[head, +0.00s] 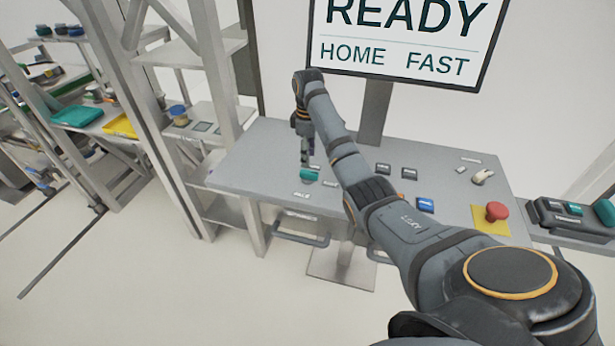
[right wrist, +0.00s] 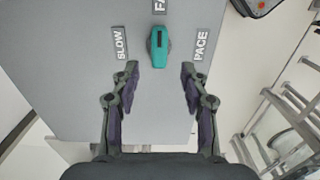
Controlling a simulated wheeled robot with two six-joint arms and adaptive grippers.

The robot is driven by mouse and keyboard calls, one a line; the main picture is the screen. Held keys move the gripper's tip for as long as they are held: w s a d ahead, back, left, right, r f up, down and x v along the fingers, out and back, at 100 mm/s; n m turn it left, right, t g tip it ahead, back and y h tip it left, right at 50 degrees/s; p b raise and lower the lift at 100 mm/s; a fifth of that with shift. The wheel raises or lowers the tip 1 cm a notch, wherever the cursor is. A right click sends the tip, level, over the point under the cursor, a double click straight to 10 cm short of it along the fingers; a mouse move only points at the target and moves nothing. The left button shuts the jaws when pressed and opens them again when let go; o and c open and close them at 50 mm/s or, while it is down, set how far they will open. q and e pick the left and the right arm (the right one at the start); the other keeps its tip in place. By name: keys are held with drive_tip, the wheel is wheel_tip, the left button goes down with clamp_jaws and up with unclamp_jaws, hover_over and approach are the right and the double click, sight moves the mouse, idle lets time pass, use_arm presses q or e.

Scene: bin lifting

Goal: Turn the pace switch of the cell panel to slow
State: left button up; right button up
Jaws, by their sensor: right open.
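The pace switch is a teal knob (head: 309,175) on the grey cell panel (head: 250,165), near its front left part. In the right wrist view the knob (right wrist: 159,50) is elongated, with its dark mark towards a partly cut-off label that begins "FA" (right wrist: 160,6). The SLOW label (right wrist: 120,44) is left of it and the PACE label (right wrist: 201,44) right of it. My right gripper (head: 305,158) is above the knob; in its wrist view the open fingers (right wrist: 159,72) stand apart to either side, just short of it, with nothing between them. My left gripper is not in view.
A sign (head: 400,40) reads READY, HOME, FAST. The panel also carries dark buttons (head: 383,169), a blue button (head: 425,204), a small lever (head: 483,177) and a red button (head: 496,211) on yellow. Shelving with a teal tray (head: 77,115) stands at the left.

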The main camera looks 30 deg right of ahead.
sight(308, 172)
drive_tip(key=f, duration=0.1)
drive_tip(key=f+b, duration=0.1)
drive_tip(key=f, duration=0.1)
drive_tip(key=f+b, duration=0.1)
drive_tip(key=f, duration=0.1)
drive_tip(key=shift+w, duration=0.3)
drive_tip(key=shift+s+f+p, duration=0.15)
drive_tip(key=shift+f+p, duration=0.45)
drive_tip(key=shift+f, duration=0.15)
drive_tip(key=shift+s+f, duration=0.1)
drive_tip(key=shift+f, duration=0.1)
drive_tip(key=shift+c, duration=0.9)
drive_tip(key=c, duration=0.7)
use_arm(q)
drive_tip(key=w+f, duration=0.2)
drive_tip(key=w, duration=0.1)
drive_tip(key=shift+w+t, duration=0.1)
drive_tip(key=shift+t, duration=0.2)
use_arm(e)
clamp_jaws()
